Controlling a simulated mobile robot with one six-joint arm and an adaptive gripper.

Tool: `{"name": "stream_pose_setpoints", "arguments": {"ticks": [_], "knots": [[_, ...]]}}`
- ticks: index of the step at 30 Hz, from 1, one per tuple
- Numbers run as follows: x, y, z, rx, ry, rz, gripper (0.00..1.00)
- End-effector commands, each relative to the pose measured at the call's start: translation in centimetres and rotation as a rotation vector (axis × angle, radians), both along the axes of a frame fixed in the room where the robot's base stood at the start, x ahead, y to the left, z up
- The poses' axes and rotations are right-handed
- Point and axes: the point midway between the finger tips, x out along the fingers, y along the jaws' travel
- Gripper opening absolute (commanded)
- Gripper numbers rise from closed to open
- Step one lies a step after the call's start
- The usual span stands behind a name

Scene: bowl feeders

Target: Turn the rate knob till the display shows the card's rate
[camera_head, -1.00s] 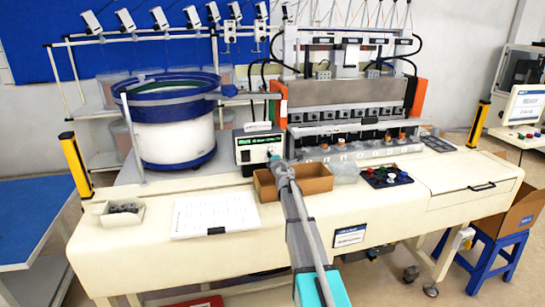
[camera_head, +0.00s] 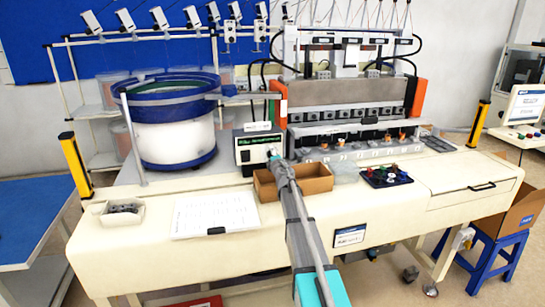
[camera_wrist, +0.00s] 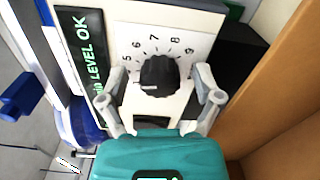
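The rate knob (camera_wrist: 158,78) is black and round, on a white dial face with numbers from 5 to 9 legible around it. A white mark shows on its lower left side. My gripper (camera_wrist: 160,76) is open, with one grey finger on each side of the knob and a visible gap to it. The display (camera_wrist: 82,55) beside the dial shows green text ending in "LEVEL OK"; its start is hidden or cut off. In the head view the control box (camera_head: 257,149) stands beside the bowl feeder, with a small white card (camera_head: 257,126) on top, too small to read.
The bowl feeder (camera_head: 172,125) stands left of the box. An open cardboard box (camera_head: 265,187) sits just in front, under my arm. A white printed sheet (camera_head: 215,212) and a small parts tray (camera_head: 118,213) lie on the bench front. A machine (camera_head: 350,100) stands right.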

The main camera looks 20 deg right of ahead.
Motion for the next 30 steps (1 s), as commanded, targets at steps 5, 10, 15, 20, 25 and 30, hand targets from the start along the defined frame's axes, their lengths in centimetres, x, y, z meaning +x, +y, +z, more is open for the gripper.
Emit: {"name": "stream_pose_setpoints", "arguments": {"ticks": [5,10,15,20,25,30], "knots": [[-0.02,0.04,-0.01,0.000,0.000,0.001,0.85],[-0.02,0.05,0.00,-0.004,0.001,0.001,0.85],[-0.02,0.06,0.01,-0.031,0.003,0.001,0.85],[-0.02,0.06,0.04,-0.092,0.009,0.001,0.85],[-0.02,0.08,0.07,-0.189,0.019,0.001,0.85],[-0.02,0.09,0.11,-0.302,0.030,0.001,0.85]]}}
